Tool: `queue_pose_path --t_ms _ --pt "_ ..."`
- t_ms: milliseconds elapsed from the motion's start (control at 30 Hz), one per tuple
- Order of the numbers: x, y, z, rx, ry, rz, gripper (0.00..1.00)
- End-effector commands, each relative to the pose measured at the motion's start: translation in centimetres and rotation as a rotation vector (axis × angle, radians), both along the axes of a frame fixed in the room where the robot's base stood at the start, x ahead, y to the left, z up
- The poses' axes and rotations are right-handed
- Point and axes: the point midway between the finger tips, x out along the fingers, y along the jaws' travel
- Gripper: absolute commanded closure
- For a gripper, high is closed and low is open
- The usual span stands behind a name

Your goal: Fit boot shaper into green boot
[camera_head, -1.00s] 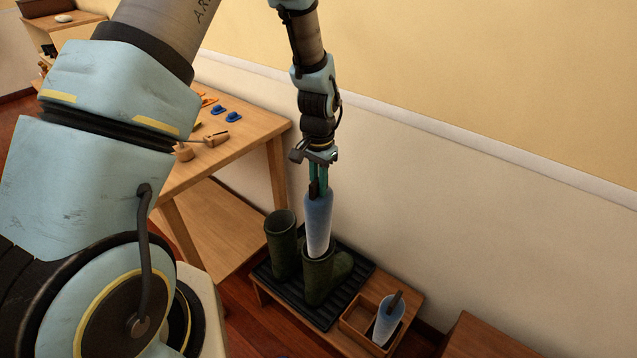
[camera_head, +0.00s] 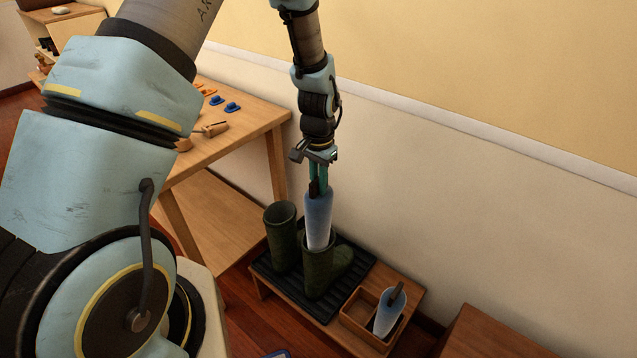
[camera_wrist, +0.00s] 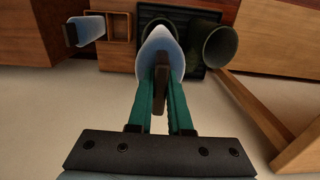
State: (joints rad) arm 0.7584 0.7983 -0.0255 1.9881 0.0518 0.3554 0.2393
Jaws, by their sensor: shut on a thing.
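My gripper (camera_head: 318,186) is shut on the dark handle of a pale blue boot shaper (camera_head: 318,218), which hangs nearly upright. The shaper's lower end is inside the mouth of the right-hand green boot (camera_head: 322,277); most of its body still shows above the rim. How deep it reaches is hidden. The other green boot (camera_head: 281,238) stands beside it, to the left, with an empty-looking mouth.
The boots stand on a black ribbed tray (camera_head: 338,303) on a low wooden bench. A second shaper (camera_head: 388,316) leans in a wooden box (camera_head: 357,316) to the right. A wooden table (camera_head: 240,130) with small items stands at left; the wall is close behind.

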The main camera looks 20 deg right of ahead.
Motion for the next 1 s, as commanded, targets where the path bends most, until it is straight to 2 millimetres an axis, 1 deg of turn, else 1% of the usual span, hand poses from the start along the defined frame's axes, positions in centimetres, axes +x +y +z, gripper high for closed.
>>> queue_pose_path --t_ms 1000 --pt "0.0 0.0 -4.6 0.000 0.000 0.000 1.00"
